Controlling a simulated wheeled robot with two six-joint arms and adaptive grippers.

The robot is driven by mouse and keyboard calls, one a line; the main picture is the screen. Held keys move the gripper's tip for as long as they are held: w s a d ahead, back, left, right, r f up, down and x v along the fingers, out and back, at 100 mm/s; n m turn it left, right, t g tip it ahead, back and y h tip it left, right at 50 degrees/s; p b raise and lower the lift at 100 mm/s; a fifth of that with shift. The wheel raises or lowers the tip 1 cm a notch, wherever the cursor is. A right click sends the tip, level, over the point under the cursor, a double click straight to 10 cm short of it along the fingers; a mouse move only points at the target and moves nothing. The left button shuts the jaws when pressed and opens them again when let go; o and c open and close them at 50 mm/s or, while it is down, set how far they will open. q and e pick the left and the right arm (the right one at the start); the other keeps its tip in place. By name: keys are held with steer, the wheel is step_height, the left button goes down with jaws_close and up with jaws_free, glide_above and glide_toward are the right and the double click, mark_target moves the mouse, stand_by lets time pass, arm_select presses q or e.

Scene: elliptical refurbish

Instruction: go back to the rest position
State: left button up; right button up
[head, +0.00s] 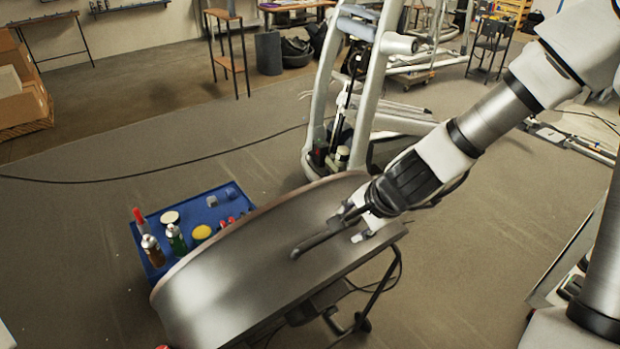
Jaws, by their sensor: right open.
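My right gripper (331,238) is at the end of the arm that comes in from the upper right. I cannot tell whether the finger touches the panel. I see nothing held between the fingers. My left gripper is not in view.
A blue tray cart (240,202) with bottles and jars stands behind the panel. A white elliptical machine frame (321,95) stands just beyond. Cardboard boxes (22,100) are at the far left. A black cable (130,180) crosses the floor, which is open at the left.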

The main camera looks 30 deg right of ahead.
steer(key=s+a+f+n+g+h, duration=0.1)
steer(key=s+f+n+g, duration=0.4)
steer(key=s+f, duration=0.8)
steer(key=s+a+f+n+g+h, duration=0.1)
steer(key=s+a+f+n+g, duration=0.15)
steer(key=s+f+n, duration=0.95)
steer(key=w+a+f+m+t+y, duration=0.1)
steer(key=w+a+f, duration=0.1)
steer(key=w+f, duration=0.3)
steer(key=shift+w+a, duration=0.15)
steer(key=shift+w, duration=0.2)
steer(key=shift+t, duration=0.25)
stand_by(0.6)
